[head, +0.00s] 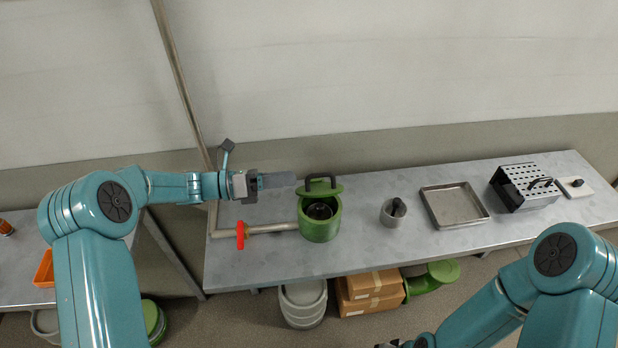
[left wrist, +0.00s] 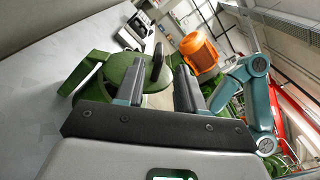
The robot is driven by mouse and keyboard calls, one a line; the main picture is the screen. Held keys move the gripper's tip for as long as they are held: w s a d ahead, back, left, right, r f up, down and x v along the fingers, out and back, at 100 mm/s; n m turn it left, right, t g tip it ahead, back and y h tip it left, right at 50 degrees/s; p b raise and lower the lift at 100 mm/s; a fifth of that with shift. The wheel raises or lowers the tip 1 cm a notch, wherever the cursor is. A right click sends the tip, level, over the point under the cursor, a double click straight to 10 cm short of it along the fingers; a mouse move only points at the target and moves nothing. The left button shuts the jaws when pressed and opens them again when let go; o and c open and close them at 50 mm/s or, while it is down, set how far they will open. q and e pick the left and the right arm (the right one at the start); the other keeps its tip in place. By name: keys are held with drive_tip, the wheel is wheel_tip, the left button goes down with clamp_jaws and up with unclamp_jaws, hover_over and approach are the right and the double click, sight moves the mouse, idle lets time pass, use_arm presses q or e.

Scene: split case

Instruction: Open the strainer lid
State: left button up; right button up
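The green strainer (head: 320,229) stands on the grey bench and its dark inside shows from above. Its green lid (head: 329,190) is raised at the back of the opening, with a black arched handle (head: 308,183) on it. My left gripper (head: 294,180) is just left of the handle, its fingers pointing right. In the left wrist view the two fingers (left wrist: 160,88) are apart with nothing held between them. The handle (left wrist: 157,61) shows beyond the gap, and the lid (left wrist: 122,68) lies partly behind the fingers. Only a dark tip of my right gripper (head: 390,344) shows at the bottom edge.
A pipe with a red valve handle (head: 240,235) runs into the strainer's left side. Cardboard boxes (head: 370,306) sit under the bench.

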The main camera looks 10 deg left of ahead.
use_arm(q)
drive_tip(key=b+v, duration=0.1)
drive_tip(key=v, duration=0.7)
drive_tip(key=shift+a, duration=0.1)
drive_tip(key=shift+c, duration=0.3)
